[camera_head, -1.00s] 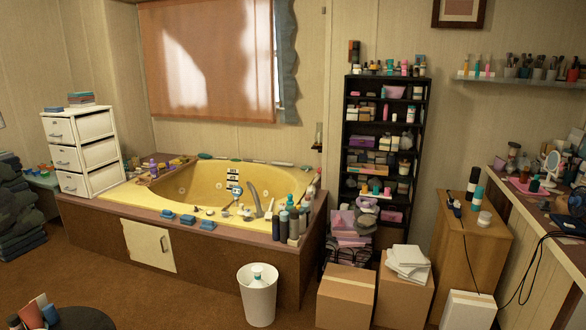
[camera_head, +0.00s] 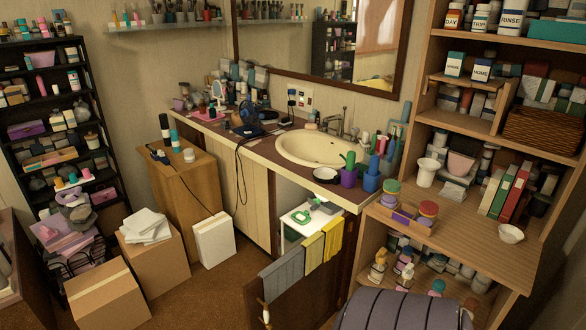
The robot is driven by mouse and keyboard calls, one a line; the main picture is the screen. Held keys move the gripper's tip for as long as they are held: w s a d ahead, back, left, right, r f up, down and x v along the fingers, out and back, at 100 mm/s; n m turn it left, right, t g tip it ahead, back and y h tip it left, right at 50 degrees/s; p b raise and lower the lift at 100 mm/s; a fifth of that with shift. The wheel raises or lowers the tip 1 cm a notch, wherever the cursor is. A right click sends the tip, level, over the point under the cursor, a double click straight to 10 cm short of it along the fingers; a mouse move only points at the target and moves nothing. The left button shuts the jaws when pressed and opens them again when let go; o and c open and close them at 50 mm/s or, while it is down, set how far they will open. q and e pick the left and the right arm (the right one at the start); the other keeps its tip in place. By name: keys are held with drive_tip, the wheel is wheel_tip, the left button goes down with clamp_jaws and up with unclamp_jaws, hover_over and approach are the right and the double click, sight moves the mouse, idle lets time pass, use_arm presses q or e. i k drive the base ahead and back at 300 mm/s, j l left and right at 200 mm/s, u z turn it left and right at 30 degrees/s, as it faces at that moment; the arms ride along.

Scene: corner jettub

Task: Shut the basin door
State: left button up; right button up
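The basin (camera_head: 318,148) is a cream oval bowl set in the brown counter. Below it the dark brown basin door (camera_head: 316,287) stands open, swung out toward me, with grey and yellow towels (camera_head: 313,250) hung over its top edge. A light handle (camera_head: 265,314) shows near the door's outer end at the bottom of the picture. The open cupboard behind it shows a white shelf or box (camera_head: 308,214) with green items on top. The door's lower part is cut off by the frame. Neither of my grippers is in view.
A grey, dark-banded rounded thing (camera_head: 405,312) stands at the bottom, right of the door. Wooden shelves (camera_head: 470,228) full of goods fill the right. Cardboard boxes (camera_head: 108,297) and a white box (camera_head: 214,239) stand left. Brown carpet (camera_head: 215,290) is clear between the boxes and the door.

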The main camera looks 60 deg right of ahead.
sight(314, 298)
drive_tip(key=z, duration=2.05)
